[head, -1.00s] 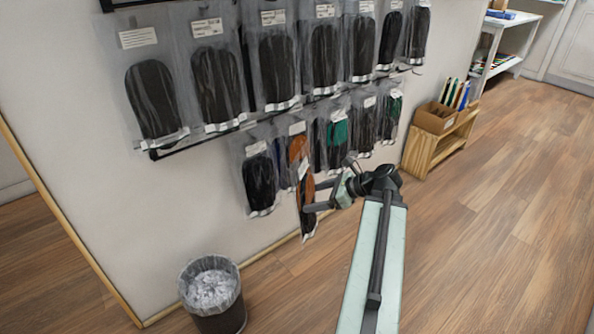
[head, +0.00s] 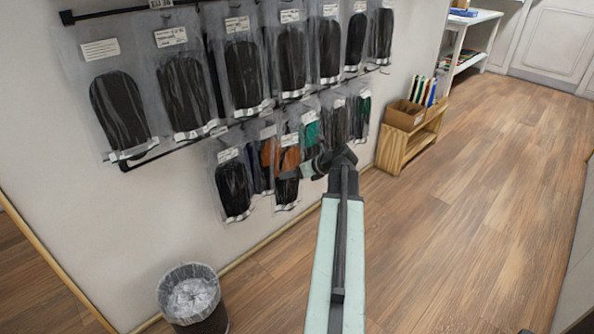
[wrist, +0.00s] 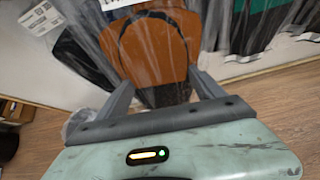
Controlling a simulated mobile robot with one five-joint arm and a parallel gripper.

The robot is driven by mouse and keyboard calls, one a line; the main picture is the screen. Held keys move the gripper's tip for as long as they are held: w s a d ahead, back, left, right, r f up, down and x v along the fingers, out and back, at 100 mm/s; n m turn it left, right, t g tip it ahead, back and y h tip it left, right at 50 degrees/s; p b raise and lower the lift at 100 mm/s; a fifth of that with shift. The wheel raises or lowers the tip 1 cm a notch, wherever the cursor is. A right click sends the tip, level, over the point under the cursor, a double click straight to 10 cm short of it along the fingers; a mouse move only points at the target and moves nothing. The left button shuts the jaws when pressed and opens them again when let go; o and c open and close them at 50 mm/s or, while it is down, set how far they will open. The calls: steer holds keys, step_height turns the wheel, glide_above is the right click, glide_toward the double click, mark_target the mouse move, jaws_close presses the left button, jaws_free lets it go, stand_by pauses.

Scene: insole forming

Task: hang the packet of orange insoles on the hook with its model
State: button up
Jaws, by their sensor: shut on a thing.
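My gripper (head: 288,175) is in front of the lower row of hanging packets. It is shut on a clear packet of orange insoles (head: 291,158), with a black part below the orange and a white label above. In the wrist view the held packet (wrist: 155,47) fills the space just beyond the fingers (wrist: 166,95). Another orange packet (head: 268,152) hangs in the lower row, just left of and behind the held one, partly covered. The hooks of that row are hidden behind the packets, and I cannot tell whether the held packet touches one.
Black insole packets (head: 235,190) hang at the lower left, and a green one (head: 311,134) hangs to the right. An upper row of black packets (head: 243,72) hangs above. A bin (head: 192,300) stands below, a wooden rack (head: 410,145) right.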

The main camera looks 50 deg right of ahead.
mark_target(291, 159)
steer(key=w+f+b, duration=0.1)
steer(key=w, duration=0.8)
steer(key=shift+w+d+f+b, duration=0.25)
steer(key=shift+w+f+b, duration=0.1)
steer(key=shift+w+f, duration=0.05)
stand_by(0.8)
steer(key=shift+f, duration=0.1)
stand_by(0.6)
steer(key=o, duration=1.5)
steer(key=shift+c, duration=0.2)
steer(key=p+v, duration=0.4)
steer(key=v, duration=0.4)
steer(key=shift+w+p, duration=0.1)
steer(key=shift+p, duration=0.2)
